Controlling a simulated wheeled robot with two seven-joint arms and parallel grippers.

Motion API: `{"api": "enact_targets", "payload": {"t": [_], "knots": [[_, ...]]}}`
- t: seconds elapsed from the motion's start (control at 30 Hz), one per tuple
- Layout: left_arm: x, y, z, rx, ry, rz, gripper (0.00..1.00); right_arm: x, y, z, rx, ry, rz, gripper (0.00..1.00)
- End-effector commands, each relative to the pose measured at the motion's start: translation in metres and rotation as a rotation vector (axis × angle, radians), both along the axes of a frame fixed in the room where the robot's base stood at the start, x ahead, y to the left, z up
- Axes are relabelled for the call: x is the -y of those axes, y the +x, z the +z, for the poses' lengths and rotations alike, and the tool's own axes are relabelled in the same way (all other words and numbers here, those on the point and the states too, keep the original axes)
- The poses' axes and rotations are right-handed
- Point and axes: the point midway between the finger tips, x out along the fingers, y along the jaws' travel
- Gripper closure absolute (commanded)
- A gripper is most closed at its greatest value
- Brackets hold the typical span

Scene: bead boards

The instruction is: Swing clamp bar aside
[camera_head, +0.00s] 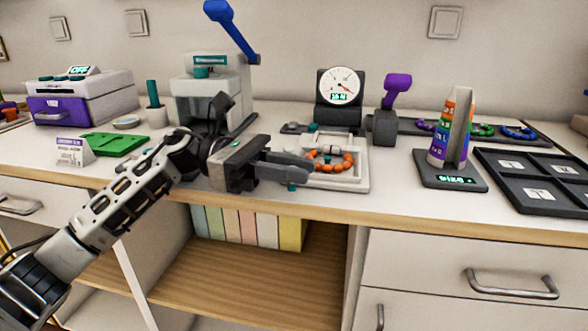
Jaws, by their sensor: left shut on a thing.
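A pale tray fixture (357,181) near the front edge of the counter holds a ring of orange beads (340,165). My left gripper (307,173) reaches in from the left, its fingers over the tray's left front corner. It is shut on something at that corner. A small teal piece (292,187) shows just below the fingers and looks like the end of the clamp bar. The fingers hide most of the bar, so its angle cannot be told. My right gripper is not in view.
A dial gauge (340,84) and a purple-handled device (384,128) stand behind the tray. A press with a blue lever (230,28) stands behind my left arm. A size stand (450,170) and a dark compartment tray (487,170) are at right. Bare counter lies between.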

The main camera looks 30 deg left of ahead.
Motion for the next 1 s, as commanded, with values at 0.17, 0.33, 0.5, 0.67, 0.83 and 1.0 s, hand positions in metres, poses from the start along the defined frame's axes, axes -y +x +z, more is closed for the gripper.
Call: {"api": "enact_targets", "payload": {"t": [0.17,0.33,0.5,0.67,0.83,1.0], "knots": [[0.000,0.000,0.001,0.002,-0.001,0.000,0.63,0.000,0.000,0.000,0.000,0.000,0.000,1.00],[0.000,0.000,0.000,0.002,0.000,0.001,0.63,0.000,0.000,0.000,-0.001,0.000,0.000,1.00],[0.000,0.000,0.007,0.003,0.000,0.001,0.63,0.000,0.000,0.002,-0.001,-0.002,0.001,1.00],[0.000,0.000,0.034,0.007,0.001,0.001,0.63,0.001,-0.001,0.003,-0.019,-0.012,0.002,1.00],[0.012,-0.024,0.064,0.006,0.004,-0.002,0.63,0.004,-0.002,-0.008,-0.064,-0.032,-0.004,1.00],[0.025,-0.048,0.096,0.005,0.004,-0.002,0.63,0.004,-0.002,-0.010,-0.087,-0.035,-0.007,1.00]]}}
